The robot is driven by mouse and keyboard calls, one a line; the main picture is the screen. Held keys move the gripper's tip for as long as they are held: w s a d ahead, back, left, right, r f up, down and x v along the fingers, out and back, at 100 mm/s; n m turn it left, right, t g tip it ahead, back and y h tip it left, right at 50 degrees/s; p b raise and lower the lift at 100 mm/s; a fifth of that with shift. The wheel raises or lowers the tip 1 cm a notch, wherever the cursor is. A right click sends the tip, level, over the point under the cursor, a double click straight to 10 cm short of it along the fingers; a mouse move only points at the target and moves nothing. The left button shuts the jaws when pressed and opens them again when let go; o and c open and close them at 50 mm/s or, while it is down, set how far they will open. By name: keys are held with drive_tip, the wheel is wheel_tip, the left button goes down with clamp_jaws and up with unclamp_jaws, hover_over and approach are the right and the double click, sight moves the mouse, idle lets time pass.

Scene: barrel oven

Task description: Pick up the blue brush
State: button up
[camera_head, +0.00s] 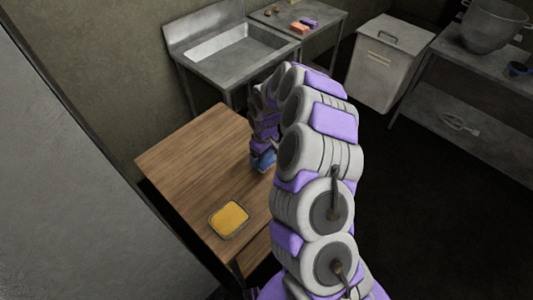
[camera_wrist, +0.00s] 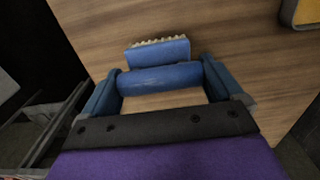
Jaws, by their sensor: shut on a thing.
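The blue brush (camera_wrist: 158,54) has a blue body with pale bristles along its far edge and a rounded blue handle (camera_wrist: 160,78). In the wrist view my gripper (camera_wrist: 160,80) has its two blue fingers at either end of the handle and is shut on it. The wooden table top shows behind and below the brush. In the head view a bit of blue (camera_head: 264,160) shows at the end of my arm over the table's right side. My arm hides most of the gripper there, and I cannot tell whether the brush touches the table.
A wooden table (camera_head: 185,150) carries a yellow-filled tray (camera_head: 229,219) near its front. A lidded bin (camera_head: 388,62) and a shelf with a big bowl (camera_head: 490,25) stand right.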

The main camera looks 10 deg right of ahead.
drive_tip(key=s+a+r+p, duration=0.1)
drive_tip(key=s+a+p, duration=0.1)
drive_tip(key=s+a, duration=0.7)
drive_tip(key=shift+s+r, duration=0.2)
drive_tip(key=shift+s, duration=0.7)
drive_tip(key=o, duration=0.5)
drive_tip(key=c, duration=0.4)
drive_tip(key=shift+o, duration=0.2)
